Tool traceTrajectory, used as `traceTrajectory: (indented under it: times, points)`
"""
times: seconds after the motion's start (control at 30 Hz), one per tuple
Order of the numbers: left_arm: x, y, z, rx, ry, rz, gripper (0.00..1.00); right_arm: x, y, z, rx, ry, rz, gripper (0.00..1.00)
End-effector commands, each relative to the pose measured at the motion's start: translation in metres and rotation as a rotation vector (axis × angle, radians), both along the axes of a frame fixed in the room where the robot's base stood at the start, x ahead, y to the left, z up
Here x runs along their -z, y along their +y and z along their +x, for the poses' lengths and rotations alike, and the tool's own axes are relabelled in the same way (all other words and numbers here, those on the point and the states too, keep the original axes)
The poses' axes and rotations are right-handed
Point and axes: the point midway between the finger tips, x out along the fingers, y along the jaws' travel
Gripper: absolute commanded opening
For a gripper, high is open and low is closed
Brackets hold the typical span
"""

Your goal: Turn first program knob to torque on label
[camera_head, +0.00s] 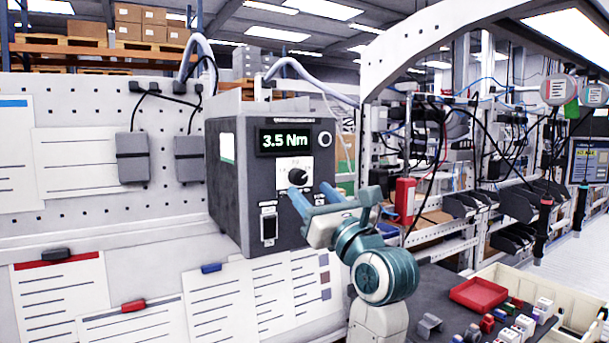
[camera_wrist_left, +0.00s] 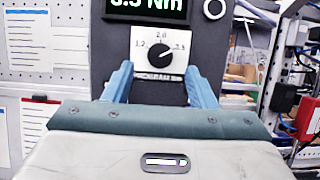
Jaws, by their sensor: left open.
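The dark grey control box (camera_head: 230,185) is mounted on the white pegboard, and its display (camera_head: 284,141) reads 3.5 Nm. Below the display is a round black program knob (camera_head: 298,177) on a white label plate. The knob also shows in the left wrist view (camera_wrist_left: 160,56), its white pointer aimed to the upper right, near the right-hand number. The plate's numbers are small; the left looks like 1.2 and the top like 2.0. My left gripper (camera_head: 311,191) is open and empty in front of the box, its blue fingers (camera_wrist_left: 160,80) below and either side of the knob, apart from it.
A rocker switch (camera_head: 268,226) sits low on the box front. Paper sheets (camera_head: 62,290) hang on the panel. A dark table with a red tray (camera_head: 478,294) and small coloured parts is at lower right. Two grey boxes (camera_head: 132,158) hang on the pegboard at left.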

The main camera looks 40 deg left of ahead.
Motion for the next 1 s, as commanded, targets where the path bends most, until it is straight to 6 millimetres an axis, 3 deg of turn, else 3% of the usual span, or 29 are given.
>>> traceTrajectory:
  times: [0.3,0.73,0.93,1.0]
  points:
    - [-0.014,0.028,0.008,-0.002,0.003,0.002,0.51,-0.019,0.004,0.001,0.002,-0.001,0.004,0.0]
    - [-0.014,0.033,0.009,0.0,0.001,0.0,0.51,-0.021,-0.004,0.003,-0.002,-0.003,-0.004,0.0]
    - [-0.014,0.033,0.009,0.0,0.001,0.0,0.12,-0.021,-0.005,0.003,-0.002,-0.004,-0.005,0.0]
    - [-0.014,0.033,0.009,0.0,0.001,0.0,0.07,-0.021,-0.005,0.003,-0.002,-0.004,-0.005,0.0]
